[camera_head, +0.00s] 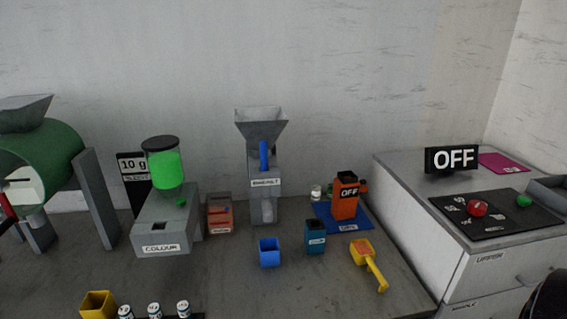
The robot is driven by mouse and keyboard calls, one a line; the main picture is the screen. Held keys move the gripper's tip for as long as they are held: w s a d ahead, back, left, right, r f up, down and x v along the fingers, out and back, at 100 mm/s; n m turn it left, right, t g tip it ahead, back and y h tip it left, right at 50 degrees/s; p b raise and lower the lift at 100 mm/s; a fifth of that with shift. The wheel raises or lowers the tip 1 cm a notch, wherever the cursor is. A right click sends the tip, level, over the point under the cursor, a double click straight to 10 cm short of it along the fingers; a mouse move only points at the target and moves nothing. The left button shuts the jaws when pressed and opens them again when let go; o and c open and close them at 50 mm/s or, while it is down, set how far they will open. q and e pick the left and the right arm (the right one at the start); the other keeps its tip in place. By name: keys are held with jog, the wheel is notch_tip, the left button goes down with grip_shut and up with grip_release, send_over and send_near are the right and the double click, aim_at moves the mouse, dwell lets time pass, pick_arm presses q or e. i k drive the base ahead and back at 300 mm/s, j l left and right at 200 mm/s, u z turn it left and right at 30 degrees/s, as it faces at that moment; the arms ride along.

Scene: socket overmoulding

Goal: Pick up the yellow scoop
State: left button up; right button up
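The yellow scoop (374,268) lies on the grey worktop near its right front part. Its bowl is at the upper left, with an orange-brown inside, and its handle points down and to the right. Nothing holds it. Neither gripper's fingers show in the head view. A dark rounded shape sits at the bottom right edge, and I cannot tell which part it is.
A teal cup (315,238) and a blue cup (269,252) stand left of the scoop. A grey cabinet (415,223) rises to the right.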

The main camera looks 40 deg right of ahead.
aim_at(363, 253)
jog(key=l+z, duration=0.35)
jog(key=l, duration=0.25)
jog(key=l+z, duration=0.35)
jog(key=l, duration=0.2)
jog(key=l+z, duration=0.3)
jog(key=l, duration=0.3)
